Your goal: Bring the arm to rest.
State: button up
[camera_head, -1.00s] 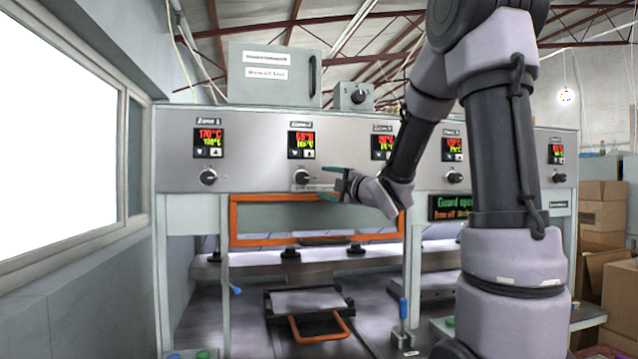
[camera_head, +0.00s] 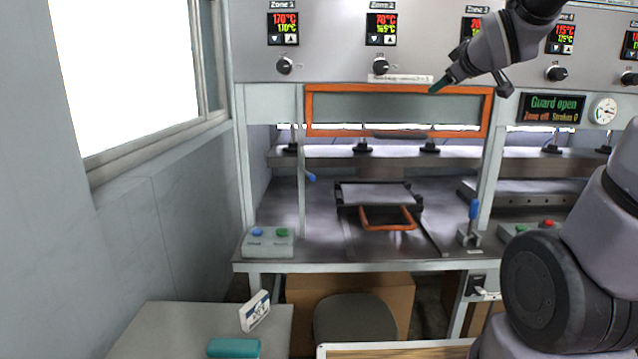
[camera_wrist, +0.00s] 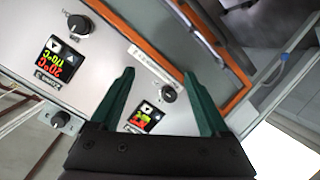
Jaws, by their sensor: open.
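My gripper (camera_head: 437,88) is at the upper right of the head view, in front of the top edge of the orange-framed guard. It is to the right of and below the Zone 2 knob (camera_head: 381,66). In the wrist view my gripper (camera_wrist: 160,73) has its two green fingers spread with nothing held between them. A knob (camera_wrist: 167,93) on the grey panel shows between the fingers, apart from them. My arm comes in from the right of the head view.
The orange-framed guard (camera_head: 310,112) is raised over a press bay. A tray with an orange handle (camera_head: 388,228) lies on the bench. A button box (camera_head: 268,243) stands at the bench's left, a blue-handled lever (camera_head: 473,212) at its right. A stool (camera_head: 355,320) stands below.

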jog(key=s+a+f+m+g, duration=0.2)
jog(key=s+m, duration=0.2)
jog(key=s, duration=0.3)
jog(key=s+a+f+m+g+y, duration=0.1)
jog(key=s+a+f+m+g, duration=0.1)
jog(key=s, duration=0.5)
jog(key=s+a+f+m+g+y, duration=0.1)
jog(key=s+f+m+g, duration=0.2)
jog(key=s+m, duration=0.2)
jog(key=s, duration=0.2)
jog(key=shift+s+a+m+g, duration=0.3)
jog(key=shift+s+a, duration=0.1)
